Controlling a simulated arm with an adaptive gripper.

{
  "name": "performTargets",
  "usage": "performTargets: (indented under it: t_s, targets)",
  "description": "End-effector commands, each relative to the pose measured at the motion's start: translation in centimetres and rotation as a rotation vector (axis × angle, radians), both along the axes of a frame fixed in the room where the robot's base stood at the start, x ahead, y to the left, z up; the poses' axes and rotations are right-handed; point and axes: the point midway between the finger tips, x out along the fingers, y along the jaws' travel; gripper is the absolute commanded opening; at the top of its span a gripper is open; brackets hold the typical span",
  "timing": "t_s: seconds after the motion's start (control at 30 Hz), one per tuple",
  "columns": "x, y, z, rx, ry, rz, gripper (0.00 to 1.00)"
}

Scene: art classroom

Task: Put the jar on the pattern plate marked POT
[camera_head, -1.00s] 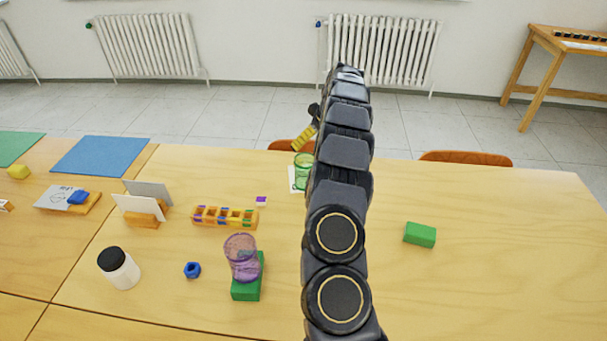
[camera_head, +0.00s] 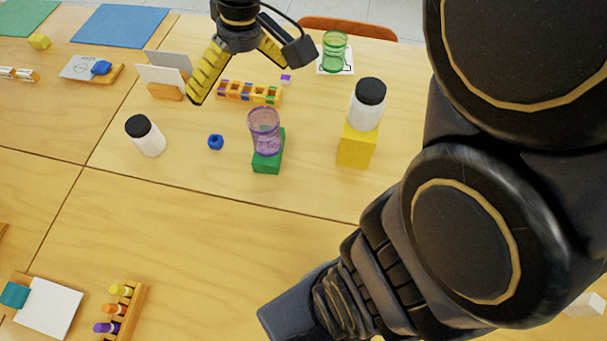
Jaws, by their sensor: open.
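One white jar with a black lid (camera_head: 147,138) stands on the table at the left. A second white jar with a black lid (camera_head: 366,108) stands on a yellow block (camera_head: 356,150) at the right. My gripper (camera_head: 240,82) is open and appears empty, with its yellow fingers spread above the table near the colored tray. It is to the right of and beyond the left jar, and left of the raised jar. A white plate with dark line marks (camera_head: 347,68) lies under a green glass (camera_head: 335,46). I cannot read the word POT on any plate.
A purple glass (camera_head: 265,128) is at a green block (camera_head: 268,164). A blue nut (camera_head: 215,142) and an orange tray with colored compartments (camera_head: 235,98) are nearby. Cards in a wooden holder (camera_head: 165,90) stand at the left.

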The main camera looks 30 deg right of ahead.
Motion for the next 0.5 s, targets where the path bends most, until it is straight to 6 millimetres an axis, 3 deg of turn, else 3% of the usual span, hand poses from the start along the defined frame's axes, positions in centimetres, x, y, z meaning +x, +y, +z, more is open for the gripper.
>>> performTargets:
  t_s: [0.03, 0.2, 0.33, 0.5]
  targets:
    - [-2.9, 0.9, 0.2, -0.024, 0.024, 0.001, 1.0]
    - [-11.3, 2.0, -0.7, -0.104, 0.106, -0.043, 1.0]
    - [-15.5, 1.9, -1.5, -0.149, 0.141, -0.079, 1.0]
    - [-17.8, 1.6, -2.2, -0.172, 0.166, -0.103, 1.0]
